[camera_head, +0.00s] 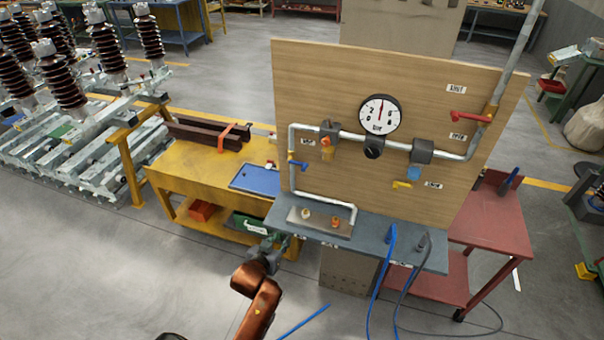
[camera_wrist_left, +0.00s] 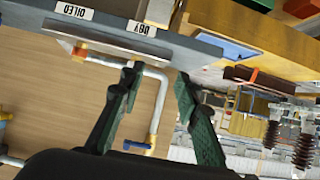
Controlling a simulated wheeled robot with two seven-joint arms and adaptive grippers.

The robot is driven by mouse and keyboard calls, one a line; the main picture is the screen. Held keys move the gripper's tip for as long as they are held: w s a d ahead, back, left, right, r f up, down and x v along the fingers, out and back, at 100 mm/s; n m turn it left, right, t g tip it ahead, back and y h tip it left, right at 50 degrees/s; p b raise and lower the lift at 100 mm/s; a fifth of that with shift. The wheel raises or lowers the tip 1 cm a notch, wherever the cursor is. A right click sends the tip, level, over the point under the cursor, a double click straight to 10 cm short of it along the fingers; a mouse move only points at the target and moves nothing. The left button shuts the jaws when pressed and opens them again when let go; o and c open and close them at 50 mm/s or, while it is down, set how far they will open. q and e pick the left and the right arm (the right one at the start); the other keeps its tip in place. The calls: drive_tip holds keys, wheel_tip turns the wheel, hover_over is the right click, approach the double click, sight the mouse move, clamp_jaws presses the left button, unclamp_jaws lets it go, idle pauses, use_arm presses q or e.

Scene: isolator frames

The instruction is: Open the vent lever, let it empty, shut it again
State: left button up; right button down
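A wooden board (camera_head: 400,90) carries grey pipework, a round dial gauge (camera_head: 380,114) with its needle near straight up, and several levers. A red lever (camera_head: 468,117) points left at the right pipe. A yellow lever (camera_head: 402,184) is low right, a blue lever (camera_head: 299,164) at the left pipe. The labels on the board are too small to read, so I cannot tell which is the vent lever. My left gripper (camera_head: 257,229) is in front of the bench's left end, below the board. In the left wrist view its fingers (camera_wrist_left: 157,78) are apart and empty, with the blue lever (camera_wrist_left: 137,147) beyond.
The grey bench (camera_head: 375,232) bears a plate with two small fittings (camera_head: 320,221). Blue and grey hoses (camera_head: 388,262) hang off its front. A yellow table (camera_head: 190,172) with a blue tray stands left, a red cart (camera_head: 490,225) right. Floor in front is mostly clear.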

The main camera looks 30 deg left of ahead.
sight(302, 171)
use_arm(q)
drive_tip(key=w+a+r+n+t+y, duration=0.15)
drive_tip(key=w+r+t, duration=0.45)
drive_tip(key=w+r, duration=0.75)
drive_tip(key=shift+n, duration=0.25)
drive_tip(key=shift+r+x, duration=0.25)
drive_tip(key=shift+x, duration=0.85)
drive_tip(key=shift+r+x, duration=0.25)
drive_tip(key=shift+x, duration=0.8)
drive_tip(key=shift+r+x, duration=0.25)
drive_tip(key=shift+x, duration=0.85)
clamp_jaws()
